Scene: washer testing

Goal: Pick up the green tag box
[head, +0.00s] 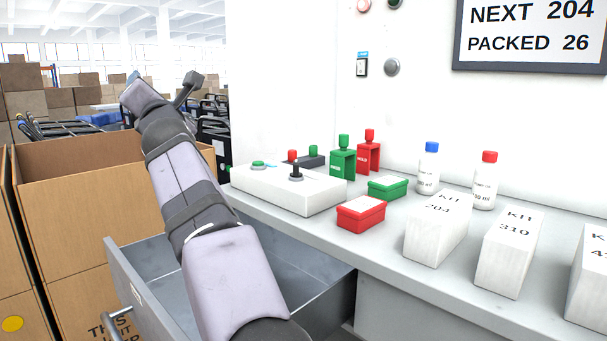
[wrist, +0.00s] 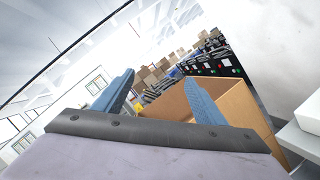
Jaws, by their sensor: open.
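The green tag box (head: 388,189), a small open box with white contents, sits on the grey counter (head: 400,279). It is behind and to the right of a similar red box (head: 361,214), with a small gap between them. My gripper (wrist: 160,95) is open and empty in the wrist view, its two blue fingers spread wide. In the head view my arm reaches up to the left, away from the counter, and mostly hides the gripper. The green tag box does not show in the wrist view.
Green (head: 343,159) and red (head: 368,153) stands are behind the boxes. A white control box (head: 290,190) is to their left, and bottles and white cartons (head: 437,228) to their right. An open drawer (head: 310,285) juts out below. A cardboard box (head: 80,200) is at left.

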